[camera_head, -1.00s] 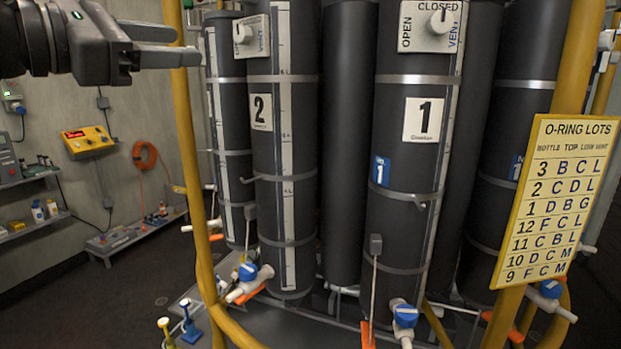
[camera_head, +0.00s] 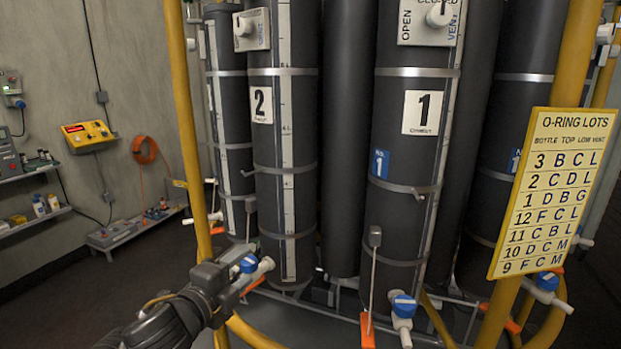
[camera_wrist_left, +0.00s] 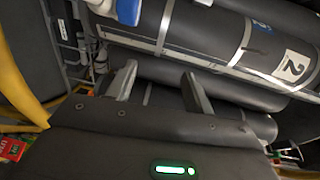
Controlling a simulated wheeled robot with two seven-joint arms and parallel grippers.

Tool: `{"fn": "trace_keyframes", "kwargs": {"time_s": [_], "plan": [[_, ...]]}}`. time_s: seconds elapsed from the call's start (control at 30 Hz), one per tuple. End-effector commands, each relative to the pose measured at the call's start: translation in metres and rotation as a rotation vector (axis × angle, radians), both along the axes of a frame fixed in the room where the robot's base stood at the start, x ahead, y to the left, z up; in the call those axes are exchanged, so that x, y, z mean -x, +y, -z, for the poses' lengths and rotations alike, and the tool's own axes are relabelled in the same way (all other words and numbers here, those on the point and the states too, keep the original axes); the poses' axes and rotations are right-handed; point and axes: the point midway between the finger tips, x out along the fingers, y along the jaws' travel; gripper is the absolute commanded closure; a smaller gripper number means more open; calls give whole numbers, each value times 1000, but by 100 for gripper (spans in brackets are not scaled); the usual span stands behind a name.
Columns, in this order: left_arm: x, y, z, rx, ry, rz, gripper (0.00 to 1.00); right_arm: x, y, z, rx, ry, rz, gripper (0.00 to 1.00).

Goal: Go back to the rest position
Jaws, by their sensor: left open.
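My left gripper (camera_head: 243,275) shows in the head view at the lower middle-left, its arm coming in from the bottom left. It appears in front of the lower valve of bottle 2 (camera_head: 262,190); whether it touches the valve I cannot tell. In the left wrist view its two fingers (camera_wrist_left: 160,84) stand apart with nothing between them. Bottle 2 (camera_wrist_left: 260,55) lies sideways across that view beyond the fingers. My right gripper is in neither view.
Bottle 1 (camera_head: 405,215) stands right of bottle 2. Yellow posts (camera_head: 184,110) and a lower yellow rail frame the rosette. An O-ring lots board (camera_head: 548,190) hangs at the right. Shelves (camera_head: 32,220) and a yellow meter (camera_head: 88,135) are at the left wall. Dark floor (camera_head: 100,300) is open at the left.

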Motion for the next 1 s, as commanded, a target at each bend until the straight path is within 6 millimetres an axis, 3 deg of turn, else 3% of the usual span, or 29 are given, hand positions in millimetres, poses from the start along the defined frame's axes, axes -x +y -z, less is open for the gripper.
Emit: {"fn": "trace_keyframes", "kwargs": {"time_s": [0.03, 0.2, 0.3, 0.4, 0.6, 0.87, 1.0], "plan": [[12, 7, 37, 95, 114, -54, 48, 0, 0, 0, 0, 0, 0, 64], [66, 40, 148, 414, 492, -313, 48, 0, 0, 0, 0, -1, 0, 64], [115, 59, 209, 576, 702, -499, 48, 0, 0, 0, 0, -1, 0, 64], [164, 75, 253, 697, 866, -671, 48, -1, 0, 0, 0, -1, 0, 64], [246, 94, 305, 843, 1079, -945, 48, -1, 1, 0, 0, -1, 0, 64], [336, 108, 339, 955, 1256, -1243, 48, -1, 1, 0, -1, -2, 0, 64], [321, 106, 383, 941, 1264, -1245, 48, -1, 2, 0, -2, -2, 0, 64]]}}
